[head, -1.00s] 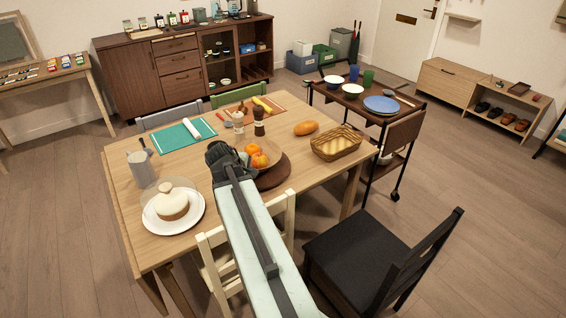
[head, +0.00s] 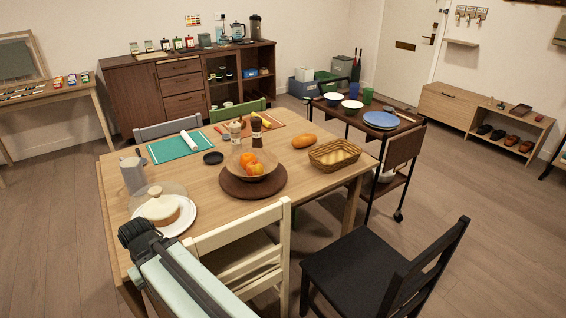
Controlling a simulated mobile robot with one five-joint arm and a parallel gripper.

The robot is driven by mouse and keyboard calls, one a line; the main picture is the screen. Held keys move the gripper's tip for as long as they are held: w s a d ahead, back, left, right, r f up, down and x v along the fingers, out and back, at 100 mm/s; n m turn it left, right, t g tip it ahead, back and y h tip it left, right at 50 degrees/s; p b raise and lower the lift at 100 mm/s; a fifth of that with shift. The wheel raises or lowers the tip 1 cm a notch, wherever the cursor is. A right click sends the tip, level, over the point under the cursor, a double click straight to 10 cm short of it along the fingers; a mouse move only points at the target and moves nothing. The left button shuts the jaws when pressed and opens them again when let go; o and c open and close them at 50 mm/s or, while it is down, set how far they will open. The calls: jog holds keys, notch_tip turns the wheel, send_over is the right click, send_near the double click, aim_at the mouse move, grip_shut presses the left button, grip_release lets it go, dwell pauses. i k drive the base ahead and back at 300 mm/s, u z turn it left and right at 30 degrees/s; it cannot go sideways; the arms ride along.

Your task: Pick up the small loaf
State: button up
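My gripper (head: 138,232) is the dark end of my arm at the lower left, by the table's front left edge. It is well away from the loaf, with the fruit bowl between them. Its fingers cannot be made out, and nothing is seen in it.
A wooden bowl of fruit (head: 252,167) sits on a round brown mat (head: 236,188). A cake on a white plate (head: 180,226) and a grey jug (head: 134,174) stand near my gripper. A white chair (head: 236,240) and a black chair (head: 366,262) stand in front. A trolley (head: 388,138) stands right.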

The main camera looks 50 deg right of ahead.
aim_at(304, 140)
jog(key=k, duration=1)
jog(key=u, duration=2.05)
jog(key=i, duration=1.5)
jog(key=z, duration=4)
jog(key=i, duration=1)
